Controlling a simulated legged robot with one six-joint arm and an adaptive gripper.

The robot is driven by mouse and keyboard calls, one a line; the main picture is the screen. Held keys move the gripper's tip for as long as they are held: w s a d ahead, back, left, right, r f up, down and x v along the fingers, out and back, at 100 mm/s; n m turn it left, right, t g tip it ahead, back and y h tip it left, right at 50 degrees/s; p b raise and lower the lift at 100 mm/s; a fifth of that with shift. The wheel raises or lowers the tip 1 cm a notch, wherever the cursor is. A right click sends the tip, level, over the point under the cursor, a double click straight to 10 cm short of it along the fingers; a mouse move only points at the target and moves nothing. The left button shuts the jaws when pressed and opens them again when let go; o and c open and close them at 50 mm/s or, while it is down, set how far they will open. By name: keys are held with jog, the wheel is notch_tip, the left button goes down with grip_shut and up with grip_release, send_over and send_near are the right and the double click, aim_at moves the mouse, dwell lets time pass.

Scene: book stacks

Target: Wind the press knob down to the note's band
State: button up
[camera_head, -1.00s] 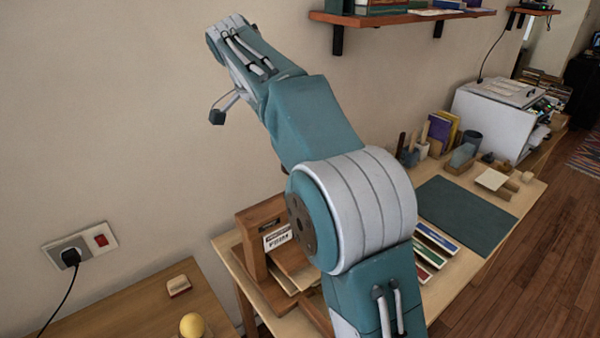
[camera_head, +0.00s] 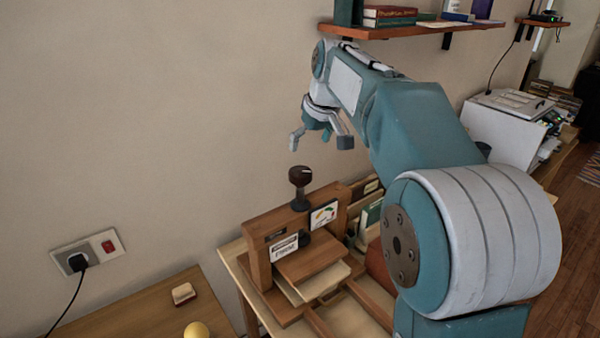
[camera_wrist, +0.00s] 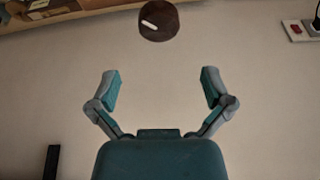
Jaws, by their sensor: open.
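The press (camera_head: 257,262) is a wooden frame at the table's left end. Its dark round knob (camera_head: 300,176) stands on a dark screw above the top beam; the knob also shows at the top of the wrist view (camera_wrist: 158,20), with a white mark on it. A small card with a coloured dial (camera_head: 323,215) is on the beam, and a white label (camera_head: 284,248) is on the front. The writing is too small to read, and I cannot tell which is the note. My gripper (camera_head: 320,142) is open and empty, above and slightly right of the knob, apart from it.
A shelf with books (camera_head: 390,30) hangs on the wall just above my arm. A file holder (camera_head: 370,212) stands right of the press. A wall socket (camera_head: 85,253), a small block (camera_head: 183,293) and a yellow ball (camera_head: 196,330) are at lower left. My arm hides much of the table.

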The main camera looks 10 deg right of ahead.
aim_at(300, 171)
jog(key=shift+n, duration=0.5)
jog(key=x, duration=1)
jog(key=shift+w+f, duration=0.15)
jog(key=shift+f, duration=0.2)
jog(key=c, duration=0.9)
